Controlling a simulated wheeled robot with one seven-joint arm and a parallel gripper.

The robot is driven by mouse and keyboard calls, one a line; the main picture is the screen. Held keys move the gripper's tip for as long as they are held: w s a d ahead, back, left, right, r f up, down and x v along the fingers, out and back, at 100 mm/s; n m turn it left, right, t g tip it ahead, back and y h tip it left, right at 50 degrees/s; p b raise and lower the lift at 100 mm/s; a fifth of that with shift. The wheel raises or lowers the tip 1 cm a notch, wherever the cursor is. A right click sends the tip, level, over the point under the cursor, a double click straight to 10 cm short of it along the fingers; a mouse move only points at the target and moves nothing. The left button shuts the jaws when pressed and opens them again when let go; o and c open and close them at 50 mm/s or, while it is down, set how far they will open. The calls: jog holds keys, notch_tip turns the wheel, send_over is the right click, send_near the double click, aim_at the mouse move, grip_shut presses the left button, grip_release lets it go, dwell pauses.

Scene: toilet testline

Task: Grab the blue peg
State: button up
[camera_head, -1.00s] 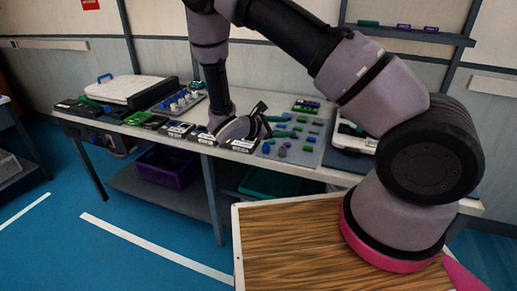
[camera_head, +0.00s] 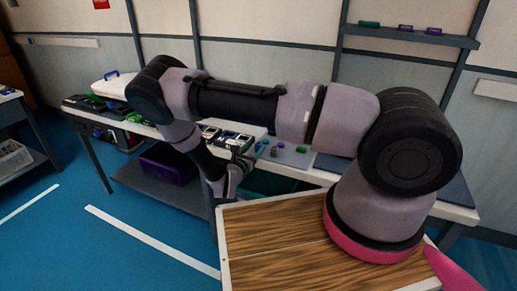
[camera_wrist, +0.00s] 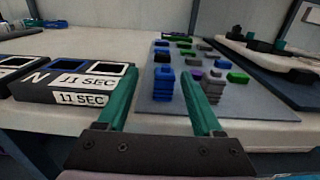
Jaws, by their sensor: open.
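Blue pegs stand on a grey board (camera_wrist: 262,103) in the wrist view. The nearest blue peg (camera_wrist: 163,88) is upright and ribbed, close to the board's front left corner. Another blue piece (camera_wrist: 161,56) sits just behind it. My gripper (camera_wrist: 158,76) is open, with its two teal fingers apart and nothing between them at the near end. The nearest blue peg shows in the gap between the fingers, beyond them and apart from them. In the head view my gripper (camera_head: 240,168) is at the table's front edge, and my arm hides much of the board.
A grey ribbed peg (camera_wrist: 211,86) stands right of the nearest blue peg, with several green, grey and purple pieces behind. Black boxes labelled "11 SEC" (camera_wrist: 82,84) lie left of the board. A white-topped case (camera_wrist: 265,58) stands behind right. A purple bin (camera_head: 168,165) is under the table.

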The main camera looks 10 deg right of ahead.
jog(key=x, duration=0.5)
jog(key=shift+d+r, duration=0.1)
jog(key=shift+d, duration=0.25)
grip_shut()
